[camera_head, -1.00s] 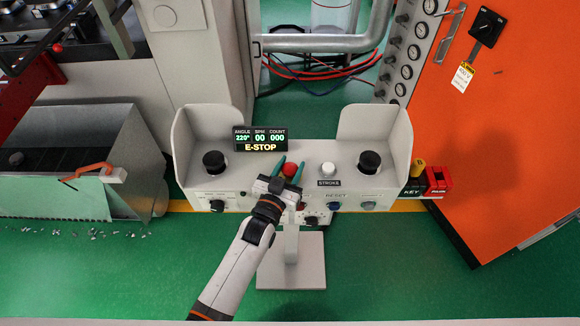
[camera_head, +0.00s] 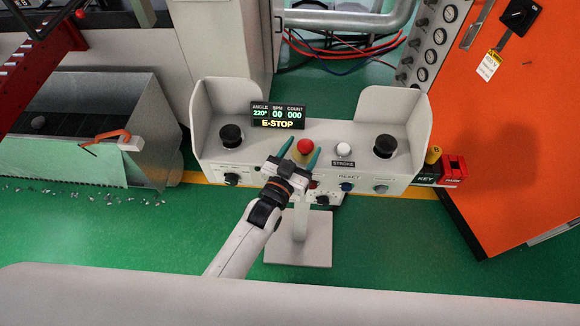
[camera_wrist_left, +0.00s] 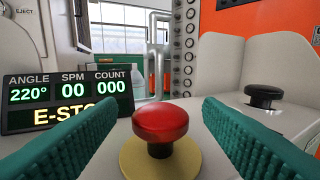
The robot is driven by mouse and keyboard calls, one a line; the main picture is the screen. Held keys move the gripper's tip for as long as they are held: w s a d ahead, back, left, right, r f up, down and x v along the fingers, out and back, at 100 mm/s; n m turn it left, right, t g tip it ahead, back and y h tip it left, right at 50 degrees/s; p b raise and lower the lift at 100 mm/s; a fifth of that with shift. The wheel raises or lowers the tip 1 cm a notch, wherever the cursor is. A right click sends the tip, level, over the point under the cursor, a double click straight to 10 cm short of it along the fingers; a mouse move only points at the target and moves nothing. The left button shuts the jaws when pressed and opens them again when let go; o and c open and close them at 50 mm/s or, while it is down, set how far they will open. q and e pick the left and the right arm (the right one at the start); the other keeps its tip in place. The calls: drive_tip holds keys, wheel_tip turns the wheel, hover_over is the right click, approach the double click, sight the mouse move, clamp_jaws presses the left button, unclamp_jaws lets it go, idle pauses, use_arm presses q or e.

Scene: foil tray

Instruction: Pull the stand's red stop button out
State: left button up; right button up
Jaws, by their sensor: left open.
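The red stop button (camera_head: 304,146) sits on top of the grey control stand (camera_head: 262,135), left of a white button. In the left wrist view the red mushroom head (camera_wrist_left: 160,122) stands on a dark stem over a yellow disc (camera_wrist_left: 160,160). My left gripper (camera_head: 300,153) is open, with its green fingers on either side of the button. In the left wrist view there are gaps between the fingers and the red head. The stand's display (camera_head: 277,115) reads E-STOP. My right gripper is not in view.
Black knobs (camera_head: 231,134) and (camera_head: 384,146) flank the button, inside raised side guards. A white STROKE button (camera_head: 343,149) is close on the right. An orange cabinet (camera_head: 500,140) stands at the right. Green floor lies in front.

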use_arm(q)
drive_tip(key=v, duration=0.9)
drive_tip(key=shift+s+b, duration=0.25)
drive_tip(key=shift+b, duration=0.15)
drive_tip(key=shift+a, duration=0.1)
drive_tip(key=s+a+f+g+y, duration=0.1)
drive_tip(key=s+a+f+g, duration=0.15)
drive_tip(key=f, duration=0.65)
drive_tip(key=s+a+f+g+y, duration=0.15)
drive_tip(key=s+f, duration=0.25)
drive_tip(key=f, duration=0.5)
drive_tip(key=s+a+f+g+y, duration=0.1)
drive_tip(key=s+a+f+g, duration=0.2)
drive_tip(key=f, duration=0.6)
drive_tip(key=s+a+f+g+y, duration=0.1)
drive_tip(key=s+a+f+g, duration=0.2)
drive_tip(key=s, duration=0.5)
drive_tip(key=s+a+f+n+g+y, duration=0.1)
drive_tip(key=s+a+f+g, duration=0.1)
drive_tip(key=s+a+f, duration=0.3)
drive_tip(key=s+a+f+n+g+y, duration=0.1)
drive_tip(key=s+a+f+g, duration=0.2)
drive_tip(key=s+f, duration=0.5)
drive_tip(key=s+a, duration=0.1)
drive_tip(key=s, duration=0.3)
drive_tip(key=shift+s+f+g, duration=0.25)
drive_tip(key=shift+f+g, duration=0.05)
